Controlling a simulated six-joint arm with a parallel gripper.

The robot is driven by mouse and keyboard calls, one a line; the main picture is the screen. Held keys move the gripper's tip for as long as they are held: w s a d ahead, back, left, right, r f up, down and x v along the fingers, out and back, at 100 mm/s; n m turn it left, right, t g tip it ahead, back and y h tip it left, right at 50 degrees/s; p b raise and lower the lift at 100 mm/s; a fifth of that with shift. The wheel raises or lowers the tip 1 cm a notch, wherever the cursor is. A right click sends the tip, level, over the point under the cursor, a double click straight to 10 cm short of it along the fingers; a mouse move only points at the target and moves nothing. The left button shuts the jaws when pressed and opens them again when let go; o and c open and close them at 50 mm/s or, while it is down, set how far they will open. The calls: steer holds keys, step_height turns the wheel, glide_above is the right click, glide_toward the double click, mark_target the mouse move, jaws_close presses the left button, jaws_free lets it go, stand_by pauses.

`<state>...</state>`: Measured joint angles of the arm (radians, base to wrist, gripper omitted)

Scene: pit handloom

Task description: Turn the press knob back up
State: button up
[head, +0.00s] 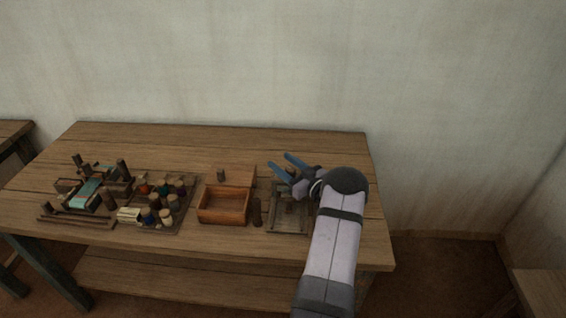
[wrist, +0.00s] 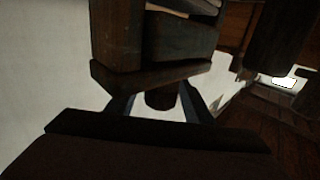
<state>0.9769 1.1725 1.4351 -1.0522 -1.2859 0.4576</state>
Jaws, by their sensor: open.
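The press (head: 289,233) is a low wooden frame near the right end of the bench, partly hidden by my arm. My gripper (head: 279,161) is over its back part, with blue fingers spread and pointing to the left. In the wrist view, a short dark round piece (wrist: 160,99), which looks like the press knob, sits between my open fingers (wrist: 157,94), below stacked dark wooden blocks (wrist: 155,40). A gap seems to show on each side of it, but the picture is too dark to tell whether a finger touches it. I cannot tell which way the knob is turned.
An open wooden box (head: 223,219) stands left of the press, with a dark upright peg (head: 257,212) between them. A tray (head: 188,222) of several small jars and spools and a small loom (head: 90,192) lie farther left. The back of the bench (head: 230,143) is clear.

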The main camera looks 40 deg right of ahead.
steer(key=c, duration=1)
steer(key=shift+c, duration=0.2)
steer(key=shift+a+f+n+y+b, duration=0.15)
steer(key=shift+n+y+b, duration=0.15)
steer(key=shift+y+b, duration=0.3)
steer(key=shift+f+b, duration=0.1)
steer(key=shift+b, duration=0.45)
steer(key=y+b, duration=0.1)
steer(key=n+y+b, duration=0.2)
steer(key=shift+a+f+g+b, duration=0.1)
steer(key=shift+a+g+b, duration=0.15)
steer(key=shift+g+b, duration=0.05)
steer(key=n+y+b, duration=0.1)
steer(key=y+b, duration=0.1)
steer(key=a+n+g+y+b, duration=0.1)
steer(key=y+b, duration=0.1)
steer(key=b, duration=0.1)
steer(key=shift+s+n, duration=0.2)
steer(key=shift+n, duration=0.2)
steer(key=shift+g+y+b, duration=0.3)
steer(key=shift+b, duration=0.05)
steer(key=shift+a+r+n+b, duration=0.1)
steer(key=shift+r+n+b, duration=0.2)
steer(key=shift+n, duration=0.1)
